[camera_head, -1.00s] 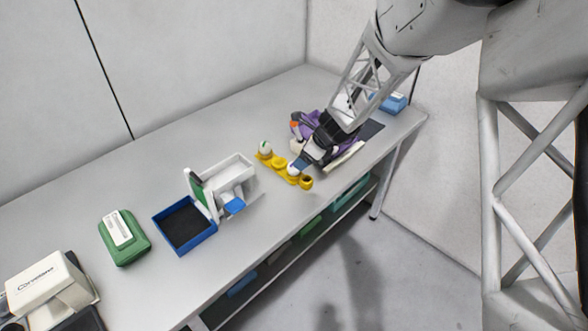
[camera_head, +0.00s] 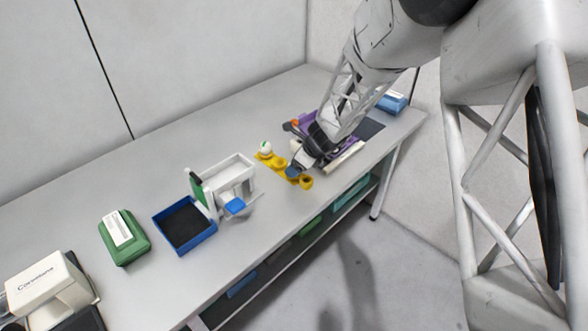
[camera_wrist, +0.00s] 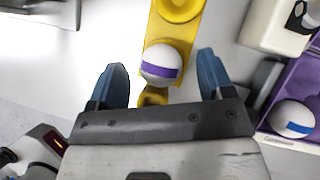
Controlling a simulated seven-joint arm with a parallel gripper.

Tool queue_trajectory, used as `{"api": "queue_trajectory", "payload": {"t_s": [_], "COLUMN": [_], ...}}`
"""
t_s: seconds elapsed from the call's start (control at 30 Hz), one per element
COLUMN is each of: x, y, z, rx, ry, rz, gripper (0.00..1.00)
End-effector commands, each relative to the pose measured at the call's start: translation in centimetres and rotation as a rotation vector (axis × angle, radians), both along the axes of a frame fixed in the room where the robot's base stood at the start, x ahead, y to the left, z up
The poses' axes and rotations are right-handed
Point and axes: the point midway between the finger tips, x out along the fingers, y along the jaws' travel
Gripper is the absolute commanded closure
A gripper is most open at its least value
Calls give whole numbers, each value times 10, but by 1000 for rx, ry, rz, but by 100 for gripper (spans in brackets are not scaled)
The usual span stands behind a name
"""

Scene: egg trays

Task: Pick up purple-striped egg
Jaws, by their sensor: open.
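The purple-striped egg (camera_wrist: 161,65) is white with a purple band and sits in a cup of the yellow egg tray (camera_wrist: 172,32), upper middle of the wrist view. My gripper (camera_wrist: 170,80) is open, with one blue fingertip on each side of the egg and visible gaps to both. In the head view my gripper (camera_head: 296,170) is low over the near part of the yellow tray (camera_head: 268,158) and hides the egg there. Another white egg (camera_head: 265,148) stands in the tray's far cup. A blue-striped white egg (camera_wrist: 292,118) lies at the right of the wrist view.
A purple container (camera_wrist: 298,88) is close on the right of my gripper. A white dispenser-like device (camera_head: 233,180), a blue tray (camera_head: 187,247) and a green box (camera_head: 124,238) stand farther left on the grey table (camera_head: 150,170).

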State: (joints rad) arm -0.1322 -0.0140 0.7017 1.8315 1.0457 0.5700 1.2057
Motion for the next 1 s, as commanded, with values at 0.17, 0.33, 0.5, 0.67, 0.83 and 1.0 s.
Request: {"api": "queue_trajectory", "payload": {"t_s": [0.17,0.33,0.5,0.67,0.83,1.0], "x": [0,0,0,0,0,0], "y": [0,0,0,0,0,0], "z": [0,0,0,0,0,0], "rx": [0,0,0,0,0,0], "ry": [0,0,0,0,0,0], "rz": [0,0,0,0,0,0], "gripper": [26,26,37,61,63,63]}}
